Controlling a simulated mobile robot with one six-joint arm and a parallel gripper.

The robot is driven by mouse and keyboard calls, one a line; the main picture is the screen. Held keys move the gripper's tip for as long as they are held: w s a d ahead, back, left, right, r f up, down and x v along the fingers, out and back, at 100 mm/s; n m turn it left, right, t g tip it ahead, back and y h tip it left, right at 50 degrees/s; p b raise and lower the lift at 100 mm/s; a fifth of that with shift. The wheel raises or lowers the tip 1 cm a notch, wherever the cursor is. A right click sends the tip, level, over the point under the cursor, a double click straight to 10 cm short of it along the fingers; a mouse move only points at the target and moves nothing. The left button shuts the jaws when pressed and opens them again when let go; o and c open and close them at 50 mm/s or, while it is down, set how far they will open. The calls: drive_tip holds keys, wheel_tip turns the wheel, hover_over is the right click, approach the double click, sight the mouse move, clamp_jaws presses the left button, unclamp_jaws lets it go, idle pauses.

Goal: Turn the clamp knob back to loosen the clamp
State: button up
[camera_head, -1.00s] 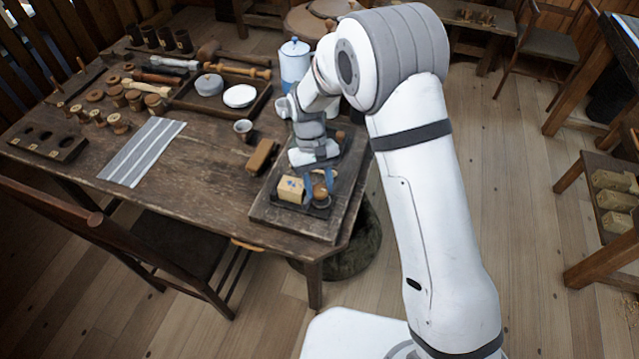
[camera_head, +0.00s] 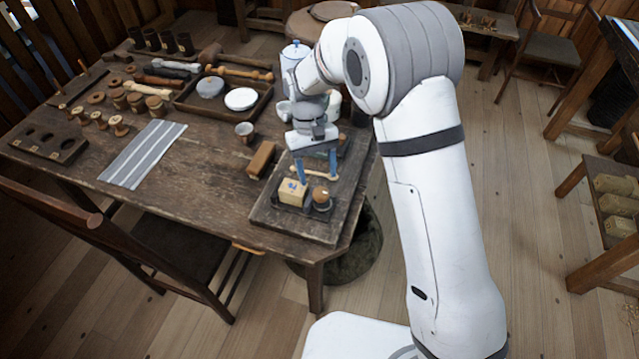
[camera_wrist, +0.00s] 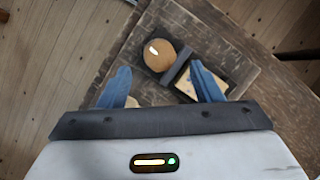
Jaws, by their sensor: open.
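The clamp knob (camera_head: 320,194) is a round wooden knob on the dark board at the table's near right corner. It also shows in the wrist view (camera_wrist: 158,55), next to a dark clamp jaw (camera_wrist: 177,67). A pale wooden block (camera_head: 292,191) with a blue mark sits beside the jaw; part of it shows in the wrist view (camera_wrist: 212,75). My gripper (camera_head: 316,170) is open and empty, its blue fingers above the board and apart from the knob. In the wrist view the knob lies beyond the fingertips (camera_wrist: 163,80). The knob's turn angle cannot be told.
A light wooden rod lies on the board behind my fingers. A brown block (camera_head: 262,159) and a small cup (camera_head: 244,131) stand to the left. A striped cloth (camera_head: 143,153), a tray (camera_head: 222,117) and several spools lie farther left. The table's front edge is close to the board.

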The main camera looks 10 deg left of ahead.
drive_tip(key=shift+v, duration=1.45)
drive_tip(key=s+d+r+m+t+y, duration=0.1)
drive_tip(key=s+d+r+m, duration=0.1)
drive_tip(key=d+r, duration=0.5)
drive_tip(key=s+d+r+m+t+y, duration=0.15)
drive_tip(key=d+r, duration=0.35)
drive_tip(key=d, duration=0.5)
drive_tip(key=s+d+r+m+t, duration=0.2)
drive_tip(key=s+d+m+t, duration=0.1)
drive_tip(key=s+d, duration=1)
drive_tip(key=shift+s+t, duration=0.2)
drive_tip(key=shift+t, duration=0.45)
